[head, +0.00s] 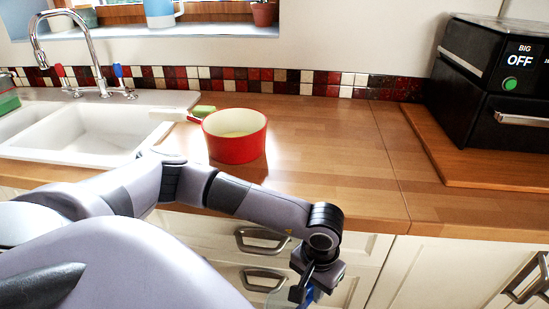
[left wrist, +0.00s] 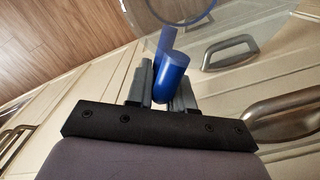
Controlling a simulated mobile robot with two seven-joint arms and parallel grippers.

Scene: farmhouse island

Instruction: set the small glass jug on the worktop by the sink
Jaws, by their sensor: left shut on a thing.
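My left gripper (head: 304,292) is low at the bottom of the head view, in front of the drawer fronts and below the worktop's front edge. It is shut on the blue handle of the small glass jug (left wrist: 171,77), seen in the left wrist view between the two fingers. The jug's clear body spreads beyond the fingers, with a round edge near the top of that view. In the head view only a bit of blue shows at the gripper. The wooden worktop (head: 330,150) lies above and behind it. The white sink (head: 95,133) is at the left. My right gripper is not in view.
A red pan (head: 236,146) stands on the worktop right of the sink, its pale handle toward the sink. A black oven (head: 500,85) stands at the right. The worktop between pan and oven is clear.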

